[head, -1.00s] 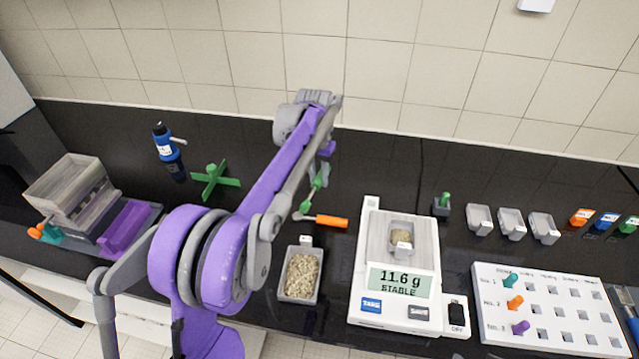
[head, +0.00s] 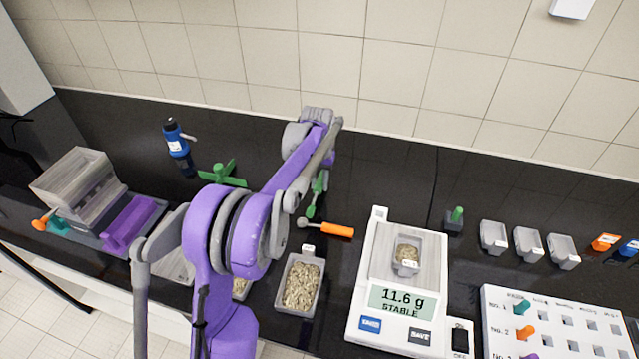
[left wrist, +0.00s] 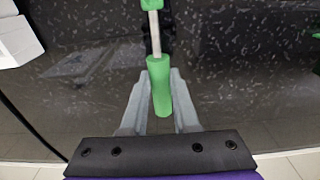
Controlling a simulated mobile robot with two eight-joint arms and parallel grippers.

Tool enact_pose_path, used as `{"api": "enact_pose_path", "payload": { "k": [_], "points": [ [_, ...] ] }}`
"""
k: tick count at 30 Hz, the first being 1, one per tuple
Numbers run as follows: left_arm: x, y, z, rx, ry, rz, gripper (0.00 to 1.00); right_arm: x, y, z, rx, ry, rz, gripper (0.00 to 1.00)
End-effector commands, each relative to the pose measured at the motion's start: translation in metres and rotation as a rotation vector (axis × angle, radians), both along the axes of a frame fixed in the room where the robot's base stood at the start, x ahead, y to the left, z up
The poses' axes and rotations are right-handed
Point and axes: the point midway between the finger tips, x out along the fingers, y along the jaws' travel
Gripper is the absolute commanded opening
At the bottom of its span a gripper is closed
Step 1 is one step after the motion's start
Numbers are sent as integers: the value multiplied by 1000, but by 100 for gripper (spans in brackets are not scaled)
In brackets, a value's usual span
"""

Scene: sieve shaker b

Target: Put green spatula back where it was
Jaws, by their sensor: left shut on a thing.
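The green spatula (head: 317,197) has a green handle, a thin metal shaft and another green part. My left gripper (left wrist: 161,84) is shut around its handle (left wrist: 160,95) in the left wrist view, with one grey finger on each side. In the head view, the spatula hangs just past my left arm, above or near the black counter; whether it touches is unclear. My left arm hides most of the gripper there. My right gripper is out of view.
An orange-handled scoop (head: 335,230) lies close beside the spatula. A green cross-shaped piece (head: 222,174) and a blue bottle (head: 176,140) stand to the left. A grain tray (head: 284,272) and the scale (head: 355,318) are in front. The back counter is mostly clear.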

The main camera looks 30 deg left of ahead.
Motion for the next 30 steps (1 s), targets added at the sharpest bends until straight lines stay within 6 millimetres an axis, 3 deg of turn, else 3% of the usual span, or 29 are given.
{"api": "enact_pose_path", "payload": {
  "k": [23, 24, 28, 30],
  "points": [
    [0, 0, -17, 0, 0, 0, 0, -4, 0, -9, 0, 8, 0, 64],
    [0, 0, -17, 0, 0, 0, 34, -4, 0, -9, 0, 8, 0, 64],
    [0, 0, -16, 0, 0, 0, 57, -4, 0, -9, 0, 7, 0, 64],
    [0, 0, -16, 0, 0, -1, 58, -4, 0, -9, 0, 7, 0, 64]
  ]
}}
